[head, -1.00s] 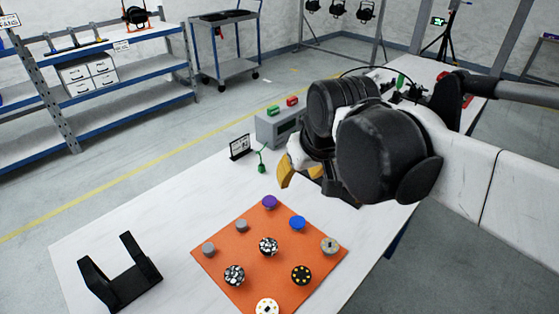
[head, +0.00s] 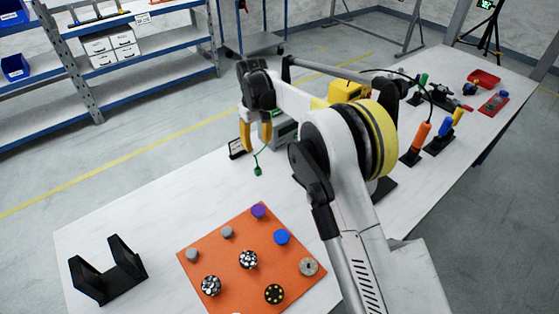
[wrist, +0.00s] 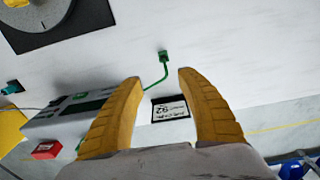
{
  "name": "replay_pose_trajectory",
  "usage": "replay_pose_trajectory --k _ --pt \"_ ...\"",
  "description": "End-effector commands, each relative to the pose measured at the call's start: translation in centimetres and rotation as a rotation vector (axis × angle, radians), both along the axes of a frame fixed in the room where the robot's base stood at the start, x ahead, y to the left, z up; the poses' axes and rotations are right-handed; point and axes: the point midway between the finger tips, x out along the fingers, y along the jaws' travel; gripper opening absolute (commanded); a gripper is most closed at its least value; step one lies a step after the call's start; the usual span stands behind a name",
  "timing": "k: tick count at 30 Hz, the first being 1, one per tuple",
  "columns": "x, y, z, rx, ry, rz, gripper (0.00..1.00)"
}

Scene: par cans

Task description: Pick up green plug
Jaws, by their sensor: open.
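The green plug (head: 257,171) hangs on a thin green cable and rests on the white table near its far edge, in front of a grey box (head: 285,130). In the wrist view the green plug (wrist: 163,56) lies ahead of the fingertips, roughly midway between them, with its cable running back toward the grey box (wrist: 65,120). My gripper (head: 256,135) has yellow fingers spread apart and is empty, above the table just beyond the plug. It also shows in the wrist view (wrist: 158,78). Nothing is between the fingers at their tips.
A small black sign (head: 237,148) stands beside the plug. An orange mat (head: 225,265) with several round pieces and a black stand (head: 107,270) lie nearer. An orange-handled tool (head: 416,143) and other tools stand right. Bare table surrounds the plug's near side.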

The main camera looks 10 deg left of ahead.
Motion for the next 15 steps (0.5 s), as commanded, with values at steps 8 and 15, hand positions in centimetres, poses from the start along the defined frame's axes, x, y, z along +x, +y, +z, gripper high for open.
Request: replay_pose_trajectory --k 8,15 --pt "-0.4 1.7 -3.3 -0.012 0.02 0.032 0.45" --pt "-0.4 1.6 -7.2 -0.011 0.019 0.03 0.45"
